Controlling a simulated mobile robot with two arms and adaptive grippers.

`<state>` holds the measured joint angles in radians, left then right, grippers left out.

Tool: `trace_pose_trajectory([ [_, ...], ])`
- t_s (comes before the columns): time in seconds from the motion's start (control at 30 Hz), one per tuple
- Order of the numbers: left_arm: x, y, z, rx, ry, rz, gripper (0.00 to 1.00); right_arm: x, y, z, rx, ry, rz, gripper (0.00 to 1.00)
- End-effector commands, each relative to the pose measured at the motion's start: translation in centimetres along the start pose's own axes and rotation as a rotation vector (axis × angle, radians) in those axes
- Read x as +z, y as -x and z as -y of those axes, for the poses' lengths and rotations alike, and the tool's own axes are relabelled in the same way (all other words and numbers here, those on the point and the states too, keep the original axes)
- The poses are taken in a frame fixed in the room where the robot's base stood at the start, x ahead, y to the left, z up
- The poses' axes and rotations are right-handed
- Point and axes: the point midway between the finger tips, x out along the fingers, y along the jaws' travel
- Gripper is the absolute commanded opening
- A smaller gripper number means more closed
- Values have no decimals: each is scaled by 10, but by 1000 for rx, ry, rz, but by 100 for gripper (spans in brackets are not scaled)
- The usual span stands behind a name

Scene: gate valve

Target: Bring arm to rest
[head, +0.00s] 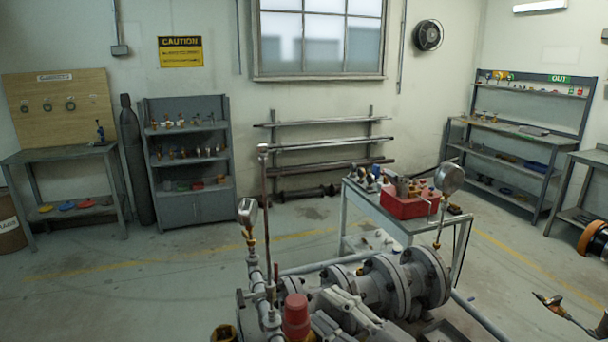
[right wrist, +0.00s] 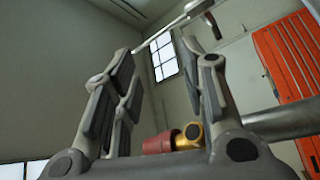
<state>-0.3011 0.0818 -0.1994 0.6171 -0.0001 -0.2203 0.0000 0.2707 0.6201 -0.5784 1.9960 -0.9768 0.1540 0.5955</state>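The grey flanged gate valve and pipe assembly (head: 385,285) stands at the lower middle of the head view. A red cap-like part (head: 295,312) sits at its near side. My right gripper (head: 338,308) is low in the head view, just right of the red part, looking close to the pipework; contact cannot be told. In the right wrist view its two fingers (right wrist: 158,58) point up, spread apart with nothing between the tips. A red part (right wrist: 157,143) and a brass fitting (right wrist: 188,137) show beyond the finger bases. My left gripper is not in view.
A pressure gauge (head: 449,178) and a thin upright rod (head: 266,205) rise from the pipework. Behind it is a cart (head: 373,218) with a red toolbox (head: 409,204). Shelves (head: 190,150) line the walls. The floor at left is clear. An orange cabinet (right wrist: 285,65) shows in the wrist view.

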Motion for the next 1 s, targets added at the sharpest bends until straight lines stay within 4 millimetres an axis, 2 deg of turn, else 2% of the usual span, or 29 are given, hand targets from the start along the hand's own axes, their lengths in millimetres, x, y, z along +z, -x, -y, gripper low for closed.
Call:
trace_pose_trajectory([
  [0.1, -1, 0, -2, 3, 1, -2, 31, 23, 19, -16, 188, -167, 203, 39],
  [0.23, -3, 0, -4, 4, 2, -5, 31, 61, 60, -13, 319, -347, 476, 39],
  [0.37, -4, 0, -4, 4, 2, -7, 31, 93, 117, 20, 363, -533, 777, 39],
  [0.47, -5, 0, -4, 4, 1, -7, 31, 103, 167, 60, 337, -679, 1014, 39],
  [0.6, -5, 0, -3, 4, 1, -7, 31, 92, 232, 120, 232, -862, 1296, 39],
  [0.7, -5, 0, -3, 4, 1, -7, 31, 73, 267, 154, 138, -965, 1439, 39],
  [0.83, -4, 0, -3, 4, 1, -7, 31, 43, 303, 189, 14, -1074, 1579, 39],
  [1.0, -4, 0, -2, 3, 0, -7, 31, 0, 340, 220, -151, -1192, 1710, 39],
])
